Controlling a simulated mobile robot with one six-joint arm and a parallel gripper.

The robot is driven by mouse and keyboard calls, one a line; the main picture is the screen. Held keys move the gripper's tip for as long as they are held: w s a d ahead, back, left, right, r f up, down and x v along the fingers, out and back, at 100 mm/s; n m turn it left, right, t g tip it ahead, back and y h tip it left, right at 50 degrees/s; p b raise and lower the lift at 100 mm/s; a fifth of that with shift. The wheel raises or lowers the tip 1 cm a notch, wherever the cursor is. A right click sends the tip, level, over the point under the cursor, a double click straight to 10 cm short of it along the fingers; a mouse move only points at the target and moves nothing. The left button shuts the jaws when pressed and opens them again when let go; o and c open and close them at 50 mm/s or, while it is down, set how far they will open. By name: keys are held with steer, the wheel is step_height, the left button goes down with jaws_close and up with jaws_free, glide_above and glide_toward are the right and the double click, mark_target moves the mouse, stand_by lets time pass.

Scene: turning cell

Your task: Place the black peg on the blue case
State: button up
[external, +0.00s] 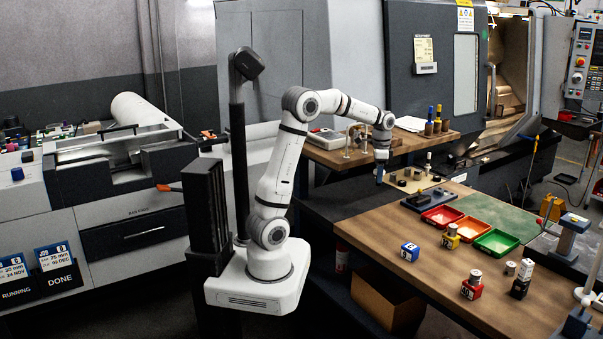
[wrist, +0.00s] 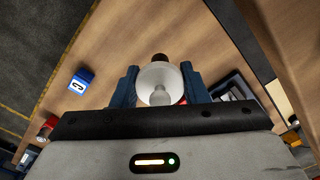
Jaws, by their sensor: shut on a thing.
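The blue case (external: 409,251) is a small block with a white label, standing on the wooden bench in front of the red tray. It also shows at the left of the wrist view (wrist: 80,80), apart from my gripper. My gripper (external: 380,178) is above the far left part of the bench in the external view. In the wrist view my gripper's blue fingers (wrist: 160,90) are shut on a pale round-topped piece (wrist: 158,78) with a small knob. I cannot tell from its top whether this is the black peg; its sides are hidden. No peg shows on the blue case.
Red (external: 442,216), orange (external: 472,229) and green (external: 495,242) trays lie behind the blue case. A yellow case (external: 450,238), a red case (external: 470,290) and a black case (external: 519,289) also stand on the bench. Bare wood surrounds the blue case.

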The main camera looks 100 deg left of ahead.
steer(key=shift+r, duration=0.25)
steer(key=shift+w+d, duration=0.1)
steer(key=w+d+f+b, duration=0.2)
steer(key=w+d, duration=0.5)
steer(key=d, duration=0.2)
steer(key=n, duration=0.1)
glide_above(411, 246)
steer(key=f, duration=0.1)
step_height(411, 246, down, 6)
steer(key=shift+d+f, duration=0.1)
steer(key=shift+d, duration=0.05)
steer(key=shift+f, duration=2)
steer(key=shift+f, duration=0.1)
